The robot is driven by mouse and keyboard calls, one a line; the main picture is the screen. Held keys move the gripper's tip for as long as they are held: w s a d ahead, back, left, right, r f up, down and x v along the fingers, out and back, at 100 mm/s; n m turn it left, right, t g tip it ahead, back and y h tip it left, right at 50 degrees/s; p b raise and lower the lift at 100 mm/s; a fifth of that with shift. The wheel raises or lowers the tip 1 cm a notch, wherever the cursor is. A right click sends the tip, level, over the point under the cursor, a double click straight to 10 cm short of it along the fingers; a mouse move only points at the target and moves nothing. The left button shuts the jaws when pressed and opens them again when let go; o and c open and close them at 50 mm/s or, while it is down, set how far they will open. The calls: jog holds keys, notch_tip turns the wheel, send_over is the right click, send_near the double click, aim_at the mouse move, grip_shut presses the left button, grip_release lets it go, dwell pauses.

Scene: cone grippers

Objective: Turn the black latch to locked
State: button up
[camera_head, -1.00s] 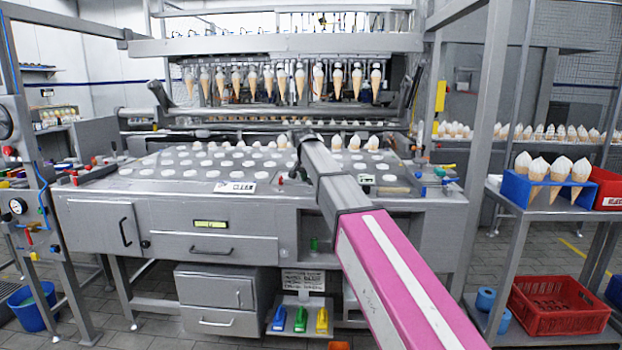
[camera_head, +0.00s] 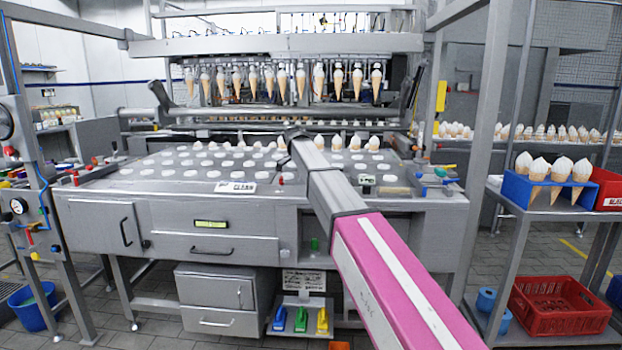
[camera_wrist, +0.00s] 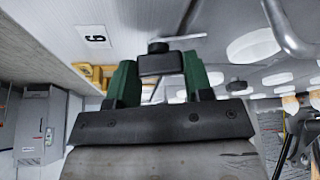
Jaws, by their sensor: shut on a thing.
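The black latch (camera_wrist: 160,63) shows in the wrist view, a small dark block with a round knob on top. It sits between the two green fingers of my gripper (camera_wrist: 158,80), which is shut on it. In the head view my own pink and grey arm reaches over the machine's table top, and the gripper and latch cannot be made out there. The latch's exact angle is hard to tell, and no lock marking on it is readable.
The grey machine table (camera_head: 120,185) holds rows of white discs. A row of cones (camera_head: 300,85) hangs above its back. A small white label (camera_wrist: 96,36) lies left of the latch in the wrist view. A curved metal bar (camera_wrist: 287,30) is at the upper right.

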jog(key=shift+m+g, duration=0.5)
jog(key=shift+m, duration=0.7)
jog(key=o, duration=0.9)
jog(key=v, duration=1)
jog(key=shift+a+r, duration=0.25)
jog(key=shift+r, duration=0.1)
